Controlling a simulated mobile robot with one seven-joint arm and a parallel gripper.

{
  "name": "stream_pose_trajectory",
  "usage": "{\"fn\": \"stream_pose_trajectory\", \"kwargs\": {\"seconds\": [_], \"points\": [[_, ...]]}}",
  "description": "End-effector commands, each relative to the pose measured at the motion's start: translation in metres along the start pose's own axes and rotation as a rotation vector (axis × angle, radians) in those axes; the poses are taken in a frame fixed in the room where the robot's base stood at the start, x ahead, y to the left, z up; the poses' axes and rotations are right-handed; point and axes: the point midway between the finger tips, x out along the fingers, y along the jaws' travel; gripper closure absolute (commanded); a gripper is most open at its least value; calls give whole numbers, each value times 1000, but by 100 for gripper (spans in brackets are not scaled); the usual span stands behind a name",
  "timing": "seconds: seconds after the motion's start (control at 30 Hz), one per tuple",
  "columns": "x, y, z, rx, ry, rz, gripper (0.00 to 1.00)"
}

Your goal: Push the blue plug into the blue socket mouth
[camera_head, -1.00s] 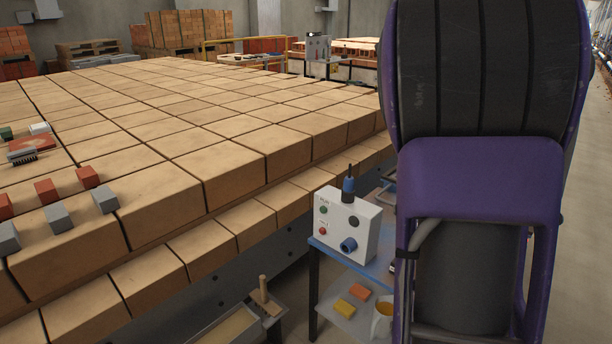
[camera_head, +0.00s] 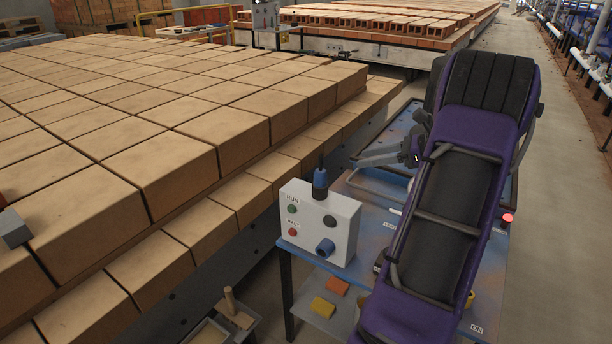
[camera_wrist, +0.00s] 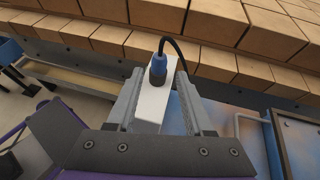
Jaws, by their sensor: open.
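The blue plug (camera_head: 320,178) stands upright on top of a white control box (camera_head: 296,200), with a dark cable end rising from it. In the wrist view the plug (camera_wrist: 158,68) shows a black cable curving over its top. I cannot tell how deep it sits; any socket mouth under it is hidden. A blue round fitting (camera_head: 326,247) projects from the box's front face; whether it is a socket or a knob is unclear. My gripper (camera_head: 360,160) is open, to the right of the plug. In the wrist view its fingers (camera_wrist: 160,78) lie on either side of the plug, with gaps.
The box stands on a blue table (camera_head: 366,268) with green and red buttons and a black knob on its front. Orange and yellow blocks (camera_head: 323,307) lie on a lower shelf. Rows of bricks (camera_head: 170,160) fill the left, close to the box. An aisle (camera_head: 560,200) is clear at right.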

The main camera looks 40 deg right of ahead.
Motion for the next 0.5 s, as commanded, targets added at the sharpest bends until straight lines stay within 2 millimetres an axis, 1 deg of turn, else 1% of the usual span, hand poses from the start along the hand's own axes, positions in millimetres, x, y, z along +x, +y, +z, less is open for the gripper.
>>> {"fn": "stream_pose_trajectory", "kwargs": {"seconds": [0.07, 0.17, 0.3, 0.5], "points": [[2, -1, -2, 8, -15, -10, 48], [18, -1, -3, 8, -18, -9, 48], [50, -1, -2, 7, -16, -7, 48], [92, -1, -2, 8, -16, -7, 48]]}}
